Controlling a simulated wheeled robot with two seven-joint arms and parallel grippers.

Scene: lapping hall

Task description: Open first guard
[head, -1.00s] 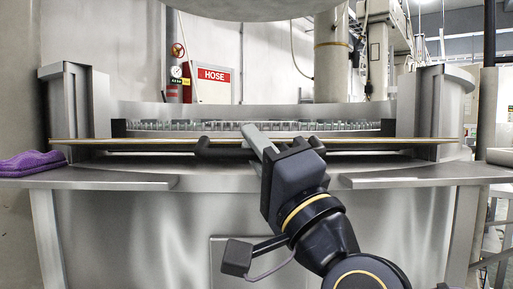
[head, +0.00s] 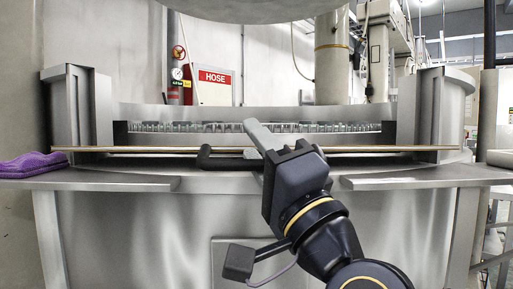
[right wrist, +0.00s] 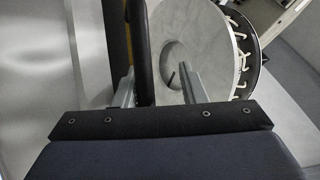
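The guard (head: 390,150) is a thin, wide panel seen almost edge-on in the head view, spanning the front opening of the steel machine between two side posts. Its dark bar handle (head: 222,157) is at the middle of its front edge. My right gripper (head: 262,138) is at the handle, with a grey finger reaching past it. In the right wrist view the handle (right wrist: 139,50) runs between the two fingers, close to the left one, with a gap to the right finger. That gripper is open around the handle. The hand hides the handle's right part. My left gripper is out of view.
Behind the guard is a toothed ring (head: 340,127). A large round plate (head: 240,8) hangs overhead. Steel ledges (head: 420,177) flank the front, with a purple cloth (head: 33,164) on the left one. A red hose sign (head: 214,77) is on the back wall.

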